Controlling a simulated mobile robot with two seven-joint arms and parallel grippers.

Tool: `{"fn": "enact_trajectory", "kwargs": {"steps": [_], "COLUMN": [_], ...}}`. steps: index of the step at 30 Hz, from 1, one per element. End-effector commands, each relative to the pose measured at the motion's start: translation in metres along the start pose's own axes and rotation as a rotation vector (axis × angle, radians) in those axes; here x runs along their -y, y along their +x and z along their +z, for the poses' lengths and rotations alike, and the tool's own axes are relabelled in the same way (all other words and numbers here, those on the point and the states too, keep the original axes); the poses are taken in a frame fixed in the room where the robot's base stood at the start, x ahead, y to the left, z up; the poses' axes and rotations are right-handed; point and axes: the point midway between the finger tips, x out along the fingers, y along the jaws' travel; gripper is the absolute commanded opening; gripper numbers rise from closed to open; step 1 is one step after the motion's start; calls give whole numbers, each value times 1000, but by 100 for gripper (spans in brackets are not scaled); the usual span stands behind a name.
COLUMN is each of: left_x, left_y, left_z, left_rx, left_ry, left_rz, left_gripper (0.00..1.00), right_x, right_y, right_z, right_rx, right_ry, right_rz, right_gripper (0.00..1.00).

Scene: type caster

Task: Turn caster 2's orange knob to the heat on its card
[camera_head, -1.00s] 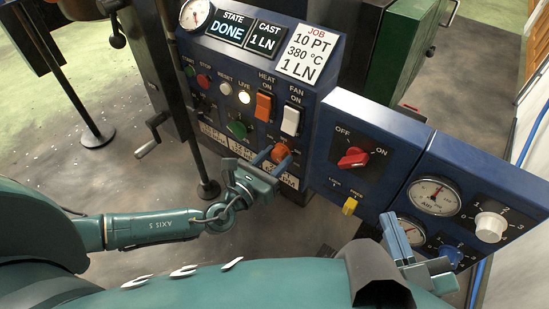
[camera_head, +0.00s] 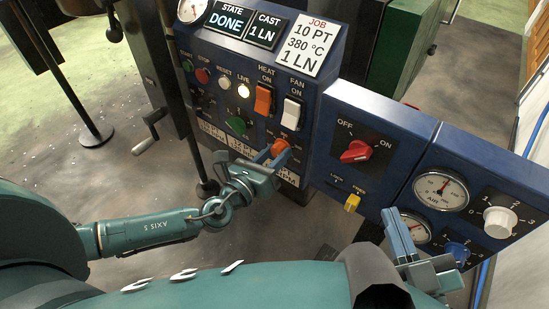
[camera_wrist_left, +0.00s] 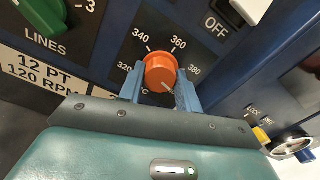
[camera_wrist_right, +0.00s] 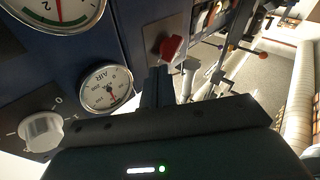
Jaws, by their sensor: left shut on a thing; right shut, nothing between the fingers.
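The orange knob (camera_head: 279,147) is at the lower right of the blue control panel (camera_head: 318,98). In the left wrist view the orange knob (camera_wrist_left: 160,72) sits on a dial marked 320, 340, 360 and 380; a short pale mark shows at its lower right, but its exact setting is unclear. My left gripper (camera_wrist_left: 162,84) is shut on it, one finger on each side. The white job card (camera_head: 311,45) reads 10 PT, 380 °C, 1 LN. My right gripper (camera_head: 398,235) is shut and empty in front of the right-hand panels.
A red switch (camera_head: 356,151) and yellow knob (camera_head: 352,203) are right of the orange knob. Gauges and a white knob (camera_head: 499,222) are farther right. The orange heat switch (camera_head: 263,99) and green knob (camera_head: 237,125) are nearby. Grey floor lies left.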

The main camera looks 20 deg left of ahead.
Motion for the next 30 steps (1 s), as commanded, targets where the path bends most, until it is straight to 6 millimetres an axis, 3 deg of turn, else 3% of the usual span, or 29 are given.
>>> {"fn": "enact_trajectory", "kwargs": {"steps": [18,30], "left_x": [-1,-1], "left_y": [0,0], "left_z": [-2,0], "left_rx": [2,2], "left_ry": [-554,-742], "left_rz": [2,2], "left_gripper": [11,11], "right_x": [5,6], "right_y": [6,6], "right_z": [-1,-3], "right_rx": [-58,-69], "right_ry": [91,108], "right_rz": [-15,-20], "right_gripper": [0,0]}}
